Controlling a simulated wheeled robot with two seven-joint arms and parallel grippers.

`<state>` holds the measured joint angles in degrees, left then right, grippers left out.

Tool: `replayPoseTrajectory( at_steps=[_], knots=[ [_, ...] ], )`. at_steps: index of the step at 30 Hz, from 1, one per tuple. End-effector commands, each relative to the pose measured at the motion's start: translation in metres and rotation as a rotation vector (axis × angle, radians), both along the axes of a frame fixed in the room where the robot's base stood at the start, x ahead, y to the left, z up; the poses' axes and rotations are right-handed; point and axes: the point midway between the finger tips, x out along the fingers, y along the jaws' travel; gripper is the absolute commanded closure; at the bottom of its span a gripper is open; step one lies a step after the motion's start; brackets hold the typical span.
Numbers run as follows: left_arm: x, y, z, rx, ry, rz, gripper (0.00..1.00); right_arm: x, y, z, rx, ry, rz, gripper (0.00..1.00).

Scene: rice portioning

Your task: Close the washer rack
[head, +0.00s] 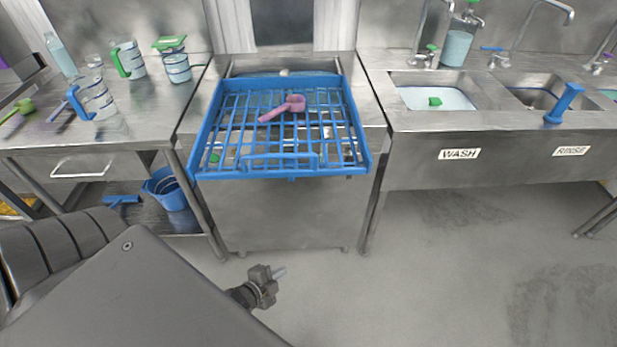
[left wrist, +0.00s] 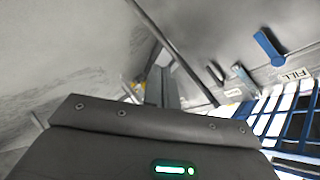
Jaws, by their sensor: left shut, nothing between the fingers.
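The blue washer rack (head: 200,140) sticks out from the front of the steel washer (head: 290,215) in the middle of the head view. A pink-purple scoop (head: 285,108) lies in it. A raised blue handle (head: 280,158) stands at its front edge. The rack's grid also shows at the right of the left wrist view (left wrist: 290,120). My left gripper (head: 279,272) is shut and empty, below and in front of the rack, apart from it. My right gripper is in neither view.
A steel table (head: 40,135) with measuring jugs stands left of the washer, with a blue bucket (head: 166,190) below it. A sink counter (head: 480,125) with WASH and RINSE basins is on the right. The grey floor (head: 440,270) in front is clear.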

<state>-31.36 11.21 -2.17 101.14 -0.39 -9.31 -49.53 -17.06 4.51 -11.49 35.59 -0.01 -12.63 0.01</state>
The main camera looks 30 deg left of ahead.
Motion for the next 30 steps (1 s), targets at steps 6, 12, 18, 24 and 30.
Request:
replayPoseTrajectory(
  at_steps=[6, 12, 18, 24, 30],
  knots=[
    [0.023, -0.006, 0.183, 0.295, -0.366, -0.159, 1.00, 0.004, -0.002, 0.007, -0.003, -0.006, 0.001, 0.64],
    [0.017, -0.014, 0.267, 0.448, -0.530, -0.209, 1.00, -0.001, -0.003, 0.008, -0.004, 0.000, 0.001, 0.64],
    [0.015, -0.015, 0.283, 0.479, -0.563, -0.217, 1.00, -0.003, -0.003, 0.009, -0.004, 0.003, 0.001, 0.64],
    [0.029, -0.017, 0.285, 0.477, -0.564, -0.214, 1.00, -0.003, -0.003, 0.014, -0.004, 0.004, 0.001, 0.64],
    [0.066, -0.022, 0.286, 0.476, -0.565, -0.215, 1.00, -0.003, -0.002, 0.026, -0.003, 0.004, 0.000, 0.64]
  ],
)
